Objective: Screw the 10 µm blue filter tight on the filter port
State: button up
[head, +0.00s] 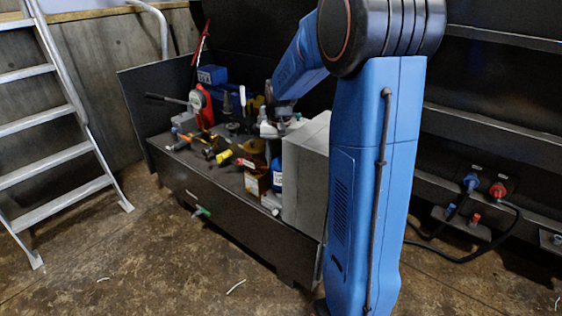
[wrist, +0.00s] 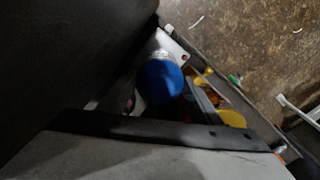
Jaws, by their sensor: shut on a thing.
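The blue filter (wrist: 160,82) shows in the wrist view as a round blue end just above the middle. A pale metal part (wrist: 163,46), which may be the filter port, adjoins it from above; the joint between them is not clear. My gripper (wrist: 168,98) is dark and hard to make out around the filter, and it is shut on it. In the head view a small blue body with a white label (head: 276,174) stands low beside the grey box and may be this filter. My gripper's fingertips cannot be made out there among the clutter.
The grey box (head: 306,172) stands at the bench's right end, close to my arm. The dark bench (head: 235,225) is crowded with tools, a red-and-black device (head: 202,105) and bottles. A ladder (head: 55,120) stands left. Cables and plugs (head: 480,195) are right. The floor in front is mostly free.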

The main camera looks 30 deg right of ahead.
jog(key=shift+f, duration=1)
dwell(1.3)
jog(key=shift+c, duration=0.2)
jog(key=m, duration=0.5)
dwell(0.3)
jog(key=m, duration=0.5)
jog(key=shift+w, duration=0.15)
dwell(0.3)
jog(key=shift+m, duration=0.3)
jog(key=m, duration=0.4)
jog(key=shift+m, duration=0.4)
